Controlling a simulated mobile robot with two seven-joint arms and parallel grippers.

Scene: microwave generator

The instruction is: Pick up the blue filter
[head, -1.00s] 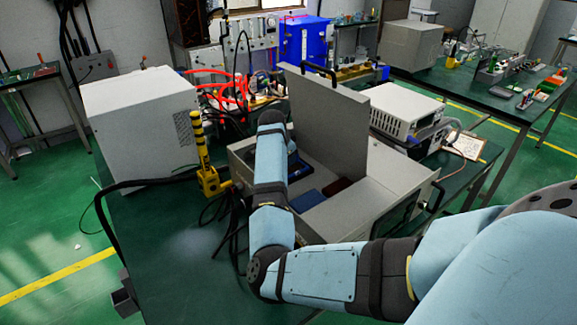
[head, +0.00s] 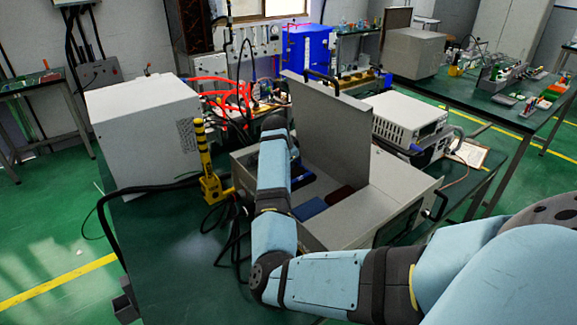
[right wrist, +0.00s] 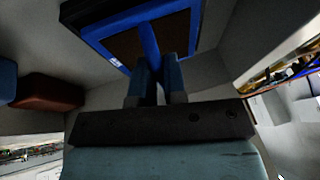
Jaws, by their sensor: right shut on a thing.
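The blue filter (right wrist: 149,40) has a blue frame and a blue crossbar over a brown panel. In the right wrist view my right gripper (right wrist: 156,72) is shut on its crossbar. In the head view my right arm reaches into the open grey generator box (head: 418,192) and hides the right gripper. A bit of blue (head: 302,173) shows beside the arm inside the box; I cannot tell if it is the filter. Whether the filter touches the box floor is hidden. My left gripper is in neither view.
A blue block (head: 310,208) and a dark red block (head: 340,194) lie in the box. Its grey lid (head: 335,135) stands upright. A yellow-and-black post (head: 203,150) and cables are left of the box, beside a white cabinet (head: 145,130). An instrument (head: 408,117) stands behind right.

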